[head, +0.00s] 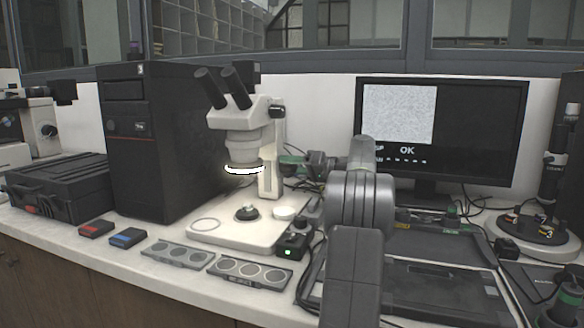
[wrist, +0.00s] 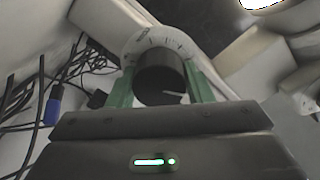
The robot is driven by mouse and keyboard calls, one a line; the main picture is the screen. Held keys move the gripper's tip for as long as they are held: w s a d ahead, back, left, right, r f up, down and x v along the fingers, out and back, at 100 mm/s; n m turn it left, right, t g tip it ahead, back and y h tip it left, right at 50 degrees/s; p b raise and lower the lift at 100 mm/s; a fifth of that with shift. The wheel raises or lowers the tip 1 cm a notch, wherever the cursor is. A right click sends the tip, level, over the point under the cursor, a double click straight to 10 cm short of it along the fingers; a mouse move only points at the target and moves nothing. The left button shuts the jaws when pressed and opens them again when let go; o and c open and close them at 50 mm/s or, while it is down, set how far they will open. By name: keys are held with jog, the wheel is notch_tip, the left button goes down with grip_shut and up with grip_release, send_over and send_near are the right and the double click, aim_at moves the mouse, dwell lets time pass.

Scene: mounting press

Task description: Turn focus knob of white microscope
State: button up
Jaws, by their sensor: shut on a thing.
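The white microscope (head: 238,130) stands on its flat pale base, with black eyepieces at the top and a lit ring under its head. In the wrist view, a black round focus knob (wrist: 160,80) with a white index line sits in front of a pale dial with tick marks. My gripper (wrist: 162,88) has its green fingers on both sides of this knob and is shut on it. In the head view, my gripper (head: 292,161) shows small and green at the microscope's column, partly behind my arm; the knob is hidden there.
A black computer tower (head: 150,140) stands left of the microscope. A monitor (head: 480,130) showing "OK" is at the right. Two slide holders (head: 250,270) lie in front, beside a small control box (head: 291,246) with a green light. Cables (wrist: 70,75) hang behind the microscope.

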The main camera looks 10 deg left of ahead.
jog(key=shift+f, duration=0.15)
jog(key=o, duration=1)
jog(key=shift+d, duration=0.1)
jog(key=p+v, duration=0.2)
jog(key=v, duration=1.1)
jog(key=shift+d, duration=0.35)
jog(key=b+x, duration=0.2)
jog(key=x, duration=1.1)
jog(key=shift+s, duration=0.1)
jog(key=shift+a, duration=0.45)
